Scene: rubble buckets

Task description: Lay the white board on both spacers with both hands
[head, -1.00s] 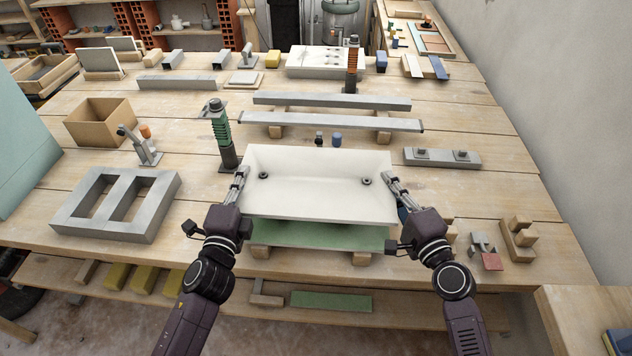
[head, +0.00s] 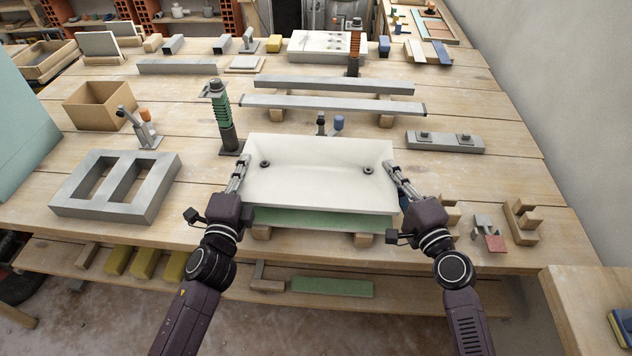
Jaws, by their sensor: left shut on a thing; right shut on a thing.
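The white board (head: 318,178) shows in the head view at the front middle of the bench, with a dark round fitting near each side. My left gripper (head: 240,178) is shut on its left edge. My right gripper (head: 398,178) is shut on its right edge. The board is above a green board (head: 325,221), which rests on wooden blocks (head: 363,240). Two upright posts or pegs, one dark (head: 320,122) and one blue (head: 338,123), stand just behind the board. I cannot tell which parts are the spacers; the board hides what is below it.
A green-and-black upright tool (head: 222,115) stands close behind the board's left corner. Long grey bars (head: 333,104) lie behind on blocks. A grey two-hole frame (head: 117,186) is at left, and a grey bar with two fittings (head: 444,142) at right.

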